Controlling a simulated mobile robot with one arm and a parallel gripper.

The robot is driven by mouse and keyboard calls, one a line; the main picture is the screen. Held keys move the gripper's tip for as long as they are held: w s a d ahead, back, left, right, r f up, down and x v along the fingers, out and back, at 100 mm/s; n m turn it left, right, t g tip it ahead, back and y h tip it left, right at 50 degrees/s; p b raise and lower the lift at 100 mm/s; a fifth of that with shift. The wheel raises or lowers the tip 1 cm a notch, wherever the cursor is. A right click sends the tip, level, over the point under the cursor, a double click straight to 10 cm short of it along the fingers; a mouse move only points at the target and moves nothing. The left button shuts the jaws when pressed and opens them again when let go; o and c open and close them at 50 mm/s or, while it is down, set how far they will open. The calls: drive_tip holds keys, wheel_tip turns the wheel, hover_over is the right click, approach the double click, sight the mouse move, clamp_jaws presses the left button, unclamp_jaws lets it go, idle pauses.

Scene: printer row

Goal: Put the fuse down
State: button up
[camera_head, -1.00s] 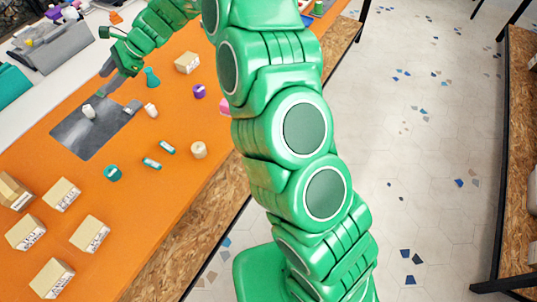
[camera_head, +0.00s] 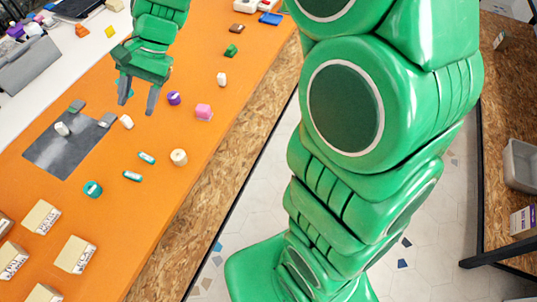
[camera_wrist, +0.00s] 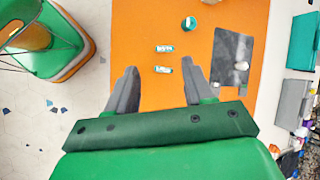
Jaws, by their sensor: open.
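Two small teal-and-white cylinders that look like fuses lie on the orange table: one nearer the right (camera_head: 147,158) and one lower left (camera_head: 132,176). I cannot tell which is the task's fuse. Both show in the wrist view, one (camera_wrist: 164,49) above the other (camera_wrist: 163,70). My gripper (camera_head: 138,97) is open, fingers pointing down, with nothing visible between them. In the wrist view its fingers (camera_wrist: 162,68) are spread wide. A dark grey mat (camera_head: 50,160) lies to the left, with a small white cylinder (camera_head: 61,129) standing on it.
Labelled boxes (camera_head: 75,254) crowd the near left. The orange table (camera_head: 150,230) has bare room before the beige cylinder.

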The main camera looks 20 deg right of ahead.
drive_tip(key=s+d+f+n+h, duration=0.1)
drive_tip(key=s+d+n+h, duration=0.4)
drive_tip(key=s+d, duration=1.9)
drive_tip(key=shift+s+t+h, duration=0.3)
drive_tip(key=shift+s+h, duration=0.15)
drive_tip(key=shift+h, duration=0.25)
drive_tip(key=shift+o, duration=0.5)
